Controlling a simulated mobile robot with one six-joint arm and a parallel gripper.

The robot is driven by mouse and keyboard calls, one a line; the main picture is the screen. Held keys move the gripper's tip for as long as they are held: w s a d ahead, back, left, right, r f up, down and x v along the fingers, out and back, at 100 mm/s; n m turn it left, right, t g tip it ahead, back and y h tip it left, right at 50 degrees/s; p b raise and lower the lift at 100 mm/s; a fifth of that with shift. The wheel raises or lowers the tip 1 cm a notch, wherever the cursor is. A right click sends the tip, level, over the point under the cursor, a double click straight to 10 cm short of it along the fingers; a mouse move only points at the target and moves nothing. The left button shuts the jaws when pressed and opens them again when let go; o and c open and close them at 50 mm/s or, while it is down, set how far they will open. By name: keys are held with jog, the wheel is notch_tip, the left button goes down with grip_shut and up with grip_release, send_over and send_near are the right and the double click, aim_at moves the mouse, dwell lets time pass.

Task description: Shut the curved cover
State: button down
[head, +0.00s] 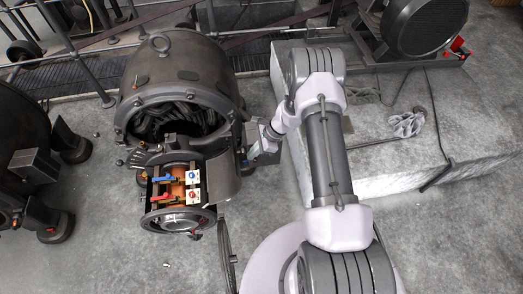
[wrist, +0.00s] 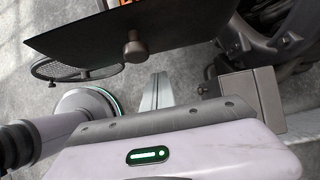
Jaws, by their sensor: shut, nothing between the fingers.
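The curved cover (head: 222,178) is a dark grey plate on the right side of the middle dynamo (head: 180,75), beside the exposed brush gear (head: 175,185). It stands open, leaving the orange drum and brushes bare. In the wrist view the cover (wrist: 95,35) fills the upper left, with a round knob (wrist: 134,49) on its face. My gripper (wrist: 157,90) is shut and empty, just below and right of the knob, apart from it in the picture. In the head view my gripper (head: 254,152) is right of the cover; its fingertips are hard to make out.
A pale stone plinth (head: 390,150) with a crumpled rag (head: 406,124) lies right of my arm. Another dark machine (head: 25,165) is at the left. The floor between the machines is mostly clear.

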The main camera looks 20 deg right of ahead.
jog(key=shift+w+a+r, duration=0.1)
jog(key=shift+a+r, duration=0.15)
jog(key=shift+a, duration=0.35)
jog(key=shift+w+a+r, duration=0.1)
jog(key=shift+a+r, duration=0.1)
jog(key=shift+a, duration=0.4)
jog(key=shift+r, duration=0.1)
